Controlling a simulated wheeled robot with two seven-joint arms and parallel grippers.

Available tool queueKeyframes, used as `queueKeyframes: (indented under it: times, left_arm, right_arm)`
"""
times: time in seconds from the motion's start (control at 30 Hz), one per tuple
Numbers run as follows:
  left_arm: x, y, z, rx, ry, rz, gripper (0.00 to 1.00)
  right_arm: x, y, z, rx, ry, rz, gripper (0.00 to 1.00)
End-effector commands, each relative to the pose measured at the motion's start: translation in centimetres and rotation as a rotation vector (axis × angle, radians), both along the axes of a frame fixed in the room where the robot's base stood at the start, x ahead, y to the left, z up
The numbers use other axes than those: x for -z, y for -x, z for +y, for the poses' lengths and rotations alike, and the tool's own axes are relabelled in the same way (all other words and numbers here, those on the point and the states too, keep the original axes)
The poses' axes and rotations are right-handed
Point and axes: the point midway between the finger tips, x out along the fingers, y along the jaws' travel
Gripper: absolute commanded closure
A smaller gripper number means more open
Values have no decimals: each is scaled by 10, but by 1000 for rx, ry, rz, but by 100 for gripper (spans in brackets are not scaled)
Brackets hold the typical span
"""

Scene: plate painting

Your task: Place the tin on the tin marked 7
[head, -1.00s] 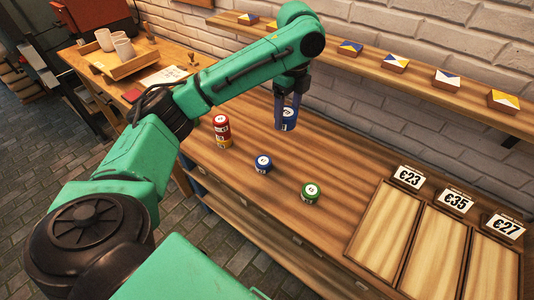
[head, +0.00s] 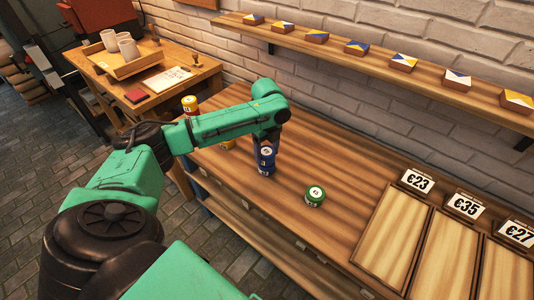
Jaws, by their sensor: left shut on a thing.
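My left gripper (head: 266,143) is shut on a blue tin (head: 266,153) with a white label. The held tin is upright, directly over another blue tin (head: 264,170) on the bench; they look stacked, though I cannot tell whether they touch. A green tin (head: 315,196) stands apart to the right. A yellow tin (head: 228,146) shows partly below my left forearm, which hides what is above it. Another yellow and red tin (head: 190,105) stands farther back, beyond the arm. The numbers on the tins are too small to read. My right gripper is not in view.
The wooden bench (head: 345,150) is clear behind and right of the tins. Price signs (head: 417,182) and empty trays (head: 395,235) lie at the right. A wall shelf (head: 330,48) holds small painted blocks. A side table (head: 185,85) with cups stands at the back left.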

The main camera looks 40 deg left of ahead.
Motion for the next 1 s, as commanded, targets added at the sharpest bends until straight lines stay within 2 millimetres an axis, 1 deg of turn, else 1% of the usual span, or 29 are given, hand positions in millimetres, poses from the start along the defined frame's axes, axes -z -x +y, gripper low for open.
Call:
queueKeyframes:
  times: [0.03, 0.1, 0.37, 0.4, 0.47, 0.5, 0.67, 0.77, 0.87, 0.97, 1.0]
  left_arm:
    - [6, 0, 0, 0, 0, 1, 92]
    - [11, 0, 0, 0, -1, 0, 92]
    - [12, 0, 0, 0, -1, 0, 92]
    - [13, 0, 0, 0, -1, 0, 25]
    - [13, 0, 0, 0, -1, -1, 2]
    - [13, 0, 0, 0, -1, -1, 0]
    - [13, 0, 0, 0, -1, 0, 0]
    - [9, 0, 0, 0, -1, -3, 0]
    - [-5, -1, 0, 1, 1, -5, 0]
    - [-30, -2, 0, 1, 1, -8, 0]
    - [-41, -1, 0, 1, -1, -8, 0]
  right_arm:
    - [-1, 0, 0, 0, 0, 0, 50]
    - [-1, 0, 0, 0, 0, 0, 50]
    - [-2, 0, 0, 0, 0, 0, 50]
    - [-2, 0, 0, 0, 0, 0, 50]
    - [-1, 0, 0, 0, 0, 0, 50]
    - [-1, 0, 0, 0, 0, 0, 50]
    - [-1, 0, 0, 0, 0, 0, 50]
    - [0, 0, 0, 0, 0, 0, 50]
    - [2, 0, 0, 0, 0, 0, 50]
    - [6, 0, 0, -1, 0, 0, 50]
    - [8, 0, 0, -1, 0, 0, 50]
